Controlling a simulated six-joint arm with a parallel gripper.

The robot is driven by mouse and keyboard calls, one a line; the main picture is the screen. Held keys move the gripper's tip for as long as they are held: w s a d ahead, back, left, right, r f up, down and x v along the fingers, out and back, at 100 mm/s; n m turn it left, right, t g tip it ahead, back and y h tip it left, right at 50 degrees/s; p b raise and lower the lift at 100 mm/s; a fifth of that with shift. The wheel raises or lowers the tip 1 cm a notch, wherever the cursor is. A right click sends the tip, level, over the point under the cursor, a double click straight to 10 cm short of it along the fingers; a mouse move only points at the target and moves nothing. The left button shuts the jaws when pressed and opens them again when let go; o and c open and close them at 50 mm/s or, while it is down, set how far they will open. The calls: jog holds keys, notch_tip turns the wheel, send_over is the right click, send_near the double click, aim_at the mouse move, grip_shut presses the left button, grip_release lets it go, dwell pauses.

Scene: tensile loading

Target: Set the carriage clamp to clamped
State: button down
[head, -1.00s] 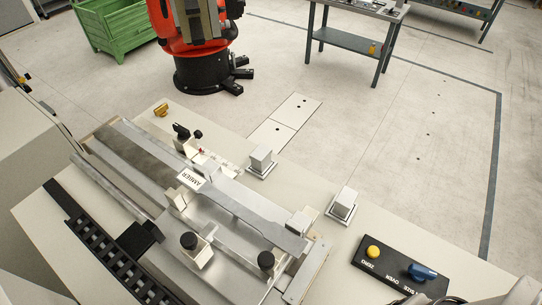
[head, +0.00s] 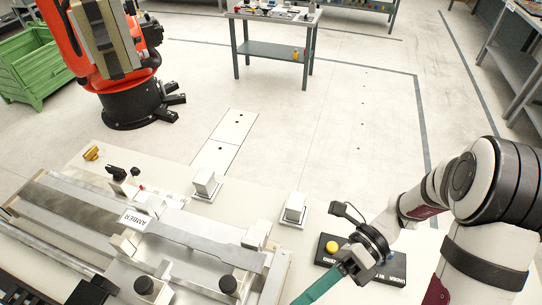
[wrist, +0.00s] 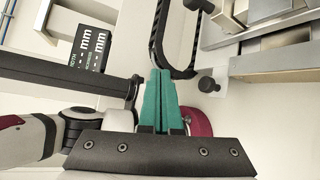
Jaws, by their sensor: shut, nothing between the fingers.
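The bench fixture (head: 262,291) lies in the lower left of the head view, with a long grey metal bar (head: 190,243) across it. No label shows which part is the carriage clamp. My gripper (head: 300,301) has teal fingers and is partly cut off at the bottom edge, right of the fixture. In the wrist view its fingers (wrist: 161,75) are together and empty. A black knob (wrist: 208,84) shows just right of them.
Two pale blocks, left (head: 205,184) and right (head: 293,208), stand along the far bench side. A readout marked mm (wrist: 90,48) and a black cable loop (wrist: 180,72) show in the wrist view.

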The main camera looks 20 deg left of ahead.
jog(key=f+m+y, duration=0.1)
jog(key=m, duration=0.1)
jog(key=w+a+f+m+g+y, duration=0.1)
jog(key=m, duration=0.1)
jog(key=w+f+m+y, duration=0.1)
jog(key=shift+a+m, duration=0.35)
jog(key=shift+m, duration=0.05)
jog(key=x, duration=1)
jog(key=w, duration=0.1)
jog(key=w+a, duration=0.1)
jog(key=w, duration=0.1)
jog(key=shift+w+a+r, duration=0.2)
jog(key=shift+a, duration=0.15)
jog(key=shift+w, duration=0.1)
jog(key=shift+w, duration=2.1)
